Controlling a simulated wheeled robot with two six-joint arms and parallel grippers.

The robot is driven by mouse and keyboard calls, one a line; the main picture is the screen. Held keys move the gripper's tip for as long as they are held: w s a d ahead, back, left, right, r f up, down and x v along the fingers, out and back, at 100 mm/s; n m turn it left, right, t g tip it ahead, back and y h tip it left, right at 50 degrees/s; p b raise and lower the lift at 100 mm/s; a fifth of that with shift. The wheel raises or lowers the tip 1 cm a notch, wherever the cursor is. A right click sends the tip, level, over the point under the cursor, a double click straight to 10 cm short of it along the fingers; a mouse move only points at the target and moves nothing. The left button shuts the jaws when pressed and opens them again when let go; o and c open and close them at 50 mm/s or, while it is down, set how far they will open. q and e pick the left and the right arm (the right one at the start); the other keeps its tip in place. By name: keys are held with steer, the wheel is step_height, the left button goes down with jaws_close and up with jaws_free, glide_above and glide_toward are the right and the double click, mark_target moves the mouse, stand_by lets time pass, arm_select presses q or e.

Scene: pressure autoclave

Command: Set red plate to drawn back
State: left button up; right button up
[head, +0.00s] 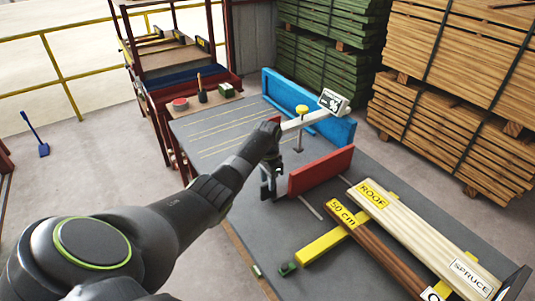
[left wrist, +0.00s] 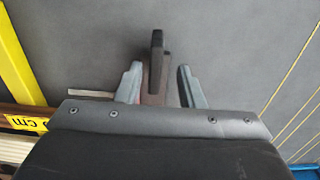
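The red plate (head: 320,171) stands upright on the grey table (head: 215,131), in front of the blue fence (head: 290,95) and apart from it. My left gripper (head: 269,188) is at the left end of the red plate, pointing down. In the left wrist view its two fingers (left wrist: 158,88) are spread apart. A dark upright grip (left wrist: 157,60) shows between and beyond them, with a gap on each side. Whether a finger touches it cannot be told. My right gripper is in neither view.
A white arm with a percent sign (head: 333,102) and a yellow knob (head: 301,109) rise behind the plate. Labelled boards (head: 420,235) and a yellow bar (head: 320,244) lie at the right front. Timber stacks (head: 450,85) stand behind.

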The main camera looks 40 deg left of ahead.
arm_select(q)
step_height(320, 180, up, 15)
steer(key=b, duration=0.1)
steer(key=shift+a, duration=0.1)
stand_by(0.5)
